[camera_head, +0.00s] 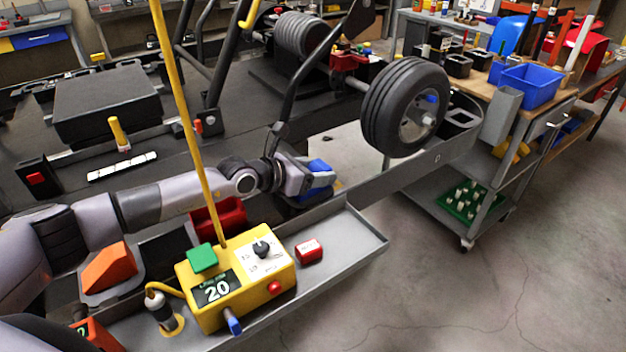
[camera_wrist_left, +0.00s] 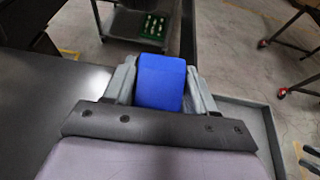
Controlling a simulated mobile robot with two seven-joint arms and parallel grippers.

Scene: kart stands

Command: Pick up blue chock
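The blue chock (camera_head: 320,167) is at my left gripper (camera_head: 312,180), beyond the end of the left arm, near the grey rail of the kart stand. In the left wrist view the blue chock (camera_wrist_left: 161,80) sits between the two grey fingers of the left gripper (camera_wrist_left: 160,88), and both fingers lie close along its sides. The chock's lower part is hidden by the gripper. I cannot tell whether it touches a surface beneath.
A yellow control box (camera_head: 240,285) with a tall yellow pole stands on the grey tray (camera_head: 350,240) in front. A red block (camera_head: 309,251) lies beside it. A black wheel (camera_head: 405,107) is right of the gripper. A grey cart (camera_head: 440,190) stands farther right, with open floor before it.

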